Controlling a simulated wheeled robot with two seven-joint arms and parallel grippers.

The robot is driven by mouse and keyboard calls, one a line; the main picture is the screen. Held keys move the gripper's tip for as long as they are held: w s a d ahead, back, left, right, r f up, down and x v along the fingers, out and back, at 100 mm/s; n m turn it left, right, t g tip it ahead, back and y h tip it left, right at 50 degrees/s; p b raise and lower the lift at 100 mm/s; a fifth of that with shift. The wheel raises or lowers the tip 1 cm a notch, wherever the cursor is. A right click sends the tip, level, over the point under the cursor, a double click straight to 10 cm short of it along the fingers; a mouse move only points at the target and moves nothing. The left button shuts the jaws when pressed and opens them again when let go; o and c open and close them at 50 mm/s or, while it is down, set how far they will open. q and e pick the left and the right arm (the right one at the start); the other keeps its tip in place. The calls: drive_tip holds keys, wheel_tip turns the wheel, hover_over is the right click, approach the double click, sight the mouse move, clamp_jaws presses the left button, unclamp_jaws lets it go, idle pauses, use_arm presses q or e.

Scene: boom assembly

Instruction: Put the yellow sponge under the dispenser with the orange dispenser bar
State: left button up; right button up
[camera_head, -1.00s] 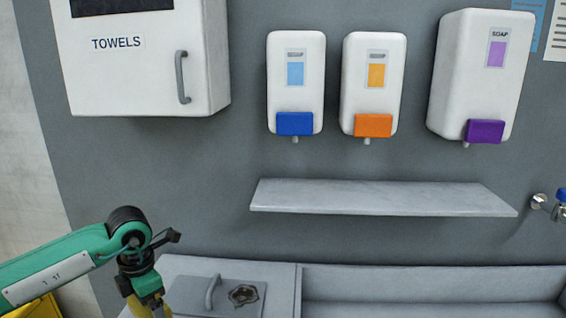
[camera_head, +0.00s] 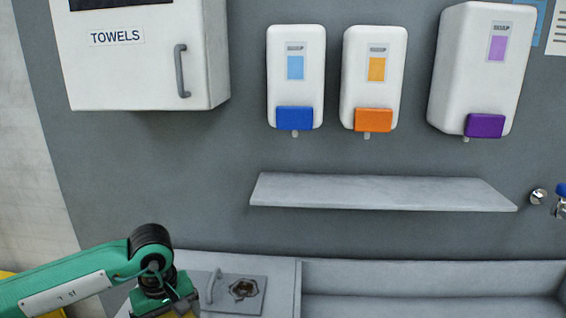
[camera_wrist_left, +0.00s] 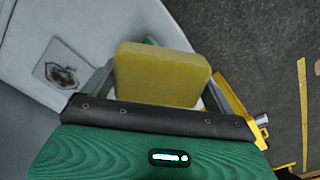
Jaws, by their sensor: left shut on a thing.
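The dispenser with the orange bar (camera_head: 373,120) is the middle of three white dispensers on the grey wall. A pale grey shelf (camera_head: 380,193) runs below it, with nothing on it. My left gripper (camera_wrist_left: 158,88) is shut on the yellow sponge (camera_wrist_left: 160,75), which sits between its fingers in the left wrist view. In the head view my left wrist is low at the left, below the shelf's level, and the fingertips and sponge are mostly cut off or hidden. My right gripper is not in view.
Dispensers with a blue bar (camera_head: 295,118) and a purple bar (camera_head: 485,126) flank the orange one. A towel cabinet (camera_head: 150,60) hangs upper left. A counter with a handled lid (camera_head: 236,290) and a basin (camera_head: 430,278) lie below; a tap (camera_head: 560,195) is at right.

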use_arm(q)
drive_tip(key=m, duration=0.2)
drive_tip(key=s+d+m, duration=0.1)
drive_tip(key=m, duration=0.1)
drive_tip(key=f+m, duration=0.1)
drive_tip(key=m, duration=0.2)
drive_tip(key=shift+s+d, duration=0.3)
drive_tip(key=shift+d, duration=0.1)
drive_tip(key=shift+r, duration=0.1)
